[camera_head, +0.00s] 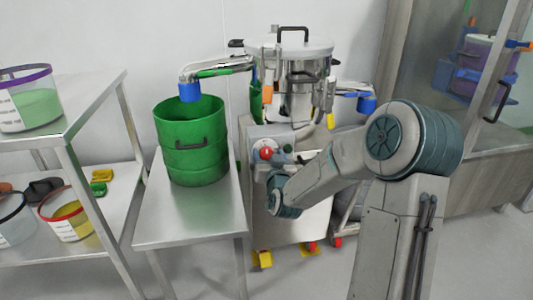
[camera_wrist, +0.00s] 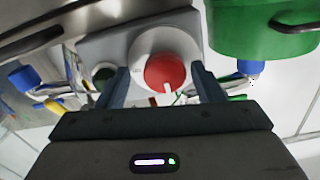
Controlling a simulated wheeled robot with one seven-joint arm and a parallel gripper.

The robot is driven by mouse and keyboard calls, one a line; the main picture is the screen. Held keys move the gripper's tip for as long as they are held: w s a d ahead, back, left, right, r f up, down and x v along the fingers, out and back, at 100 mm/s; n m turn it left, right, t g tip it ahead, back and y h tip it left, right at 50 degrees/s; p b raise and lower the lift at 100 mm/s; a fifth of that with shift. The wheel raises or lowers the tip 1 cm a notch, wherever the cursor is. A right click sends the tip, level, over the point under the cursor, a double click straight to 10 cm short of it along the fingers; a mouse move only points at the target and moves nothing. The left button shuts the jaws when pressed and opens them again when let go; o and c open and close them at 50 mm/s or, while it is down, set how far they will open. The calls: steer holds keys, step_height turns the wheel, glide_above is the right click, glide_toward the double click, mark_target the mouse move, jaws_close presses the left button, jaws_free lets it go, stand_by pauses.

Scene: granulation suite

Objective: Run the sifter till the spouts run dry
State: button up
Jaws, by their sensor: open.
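The sifter (camera_head: 292,50) stands at the back centre, a round steel body with a handled lid. Its left spout (camera_head: 205,80) ends in a blue sleeve above a green drum (camera_head: 190,130). Its right spout (camera_head: 366,102) also has a blue end. In the wrist view the red knob (camera_wrist: 164,73) with a white mark lies between the fingers of my gripper (camera_wrist: 168,85). The fingers are open and apart on either side. Whether they touch it cannot be told. The drum's inside is mostly hidden.
The drum stands on a steel table (camera_head: 190,225). A steel shelf (camera_head: 75,100) at left holds clear tubs of green and yellow powder. A glass-fronted cabinet (camera_head: 450,110) stands at right. My arm covers part of the sifter's lower right. Floor shows at the front centre.

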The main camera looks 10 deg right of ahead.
steer(key=shift+a, duration=0.15)
steer(key=shift+a, duration=0.1)
steer(key=c, duration=1)
steer(key=shift+o, duration=0.2)
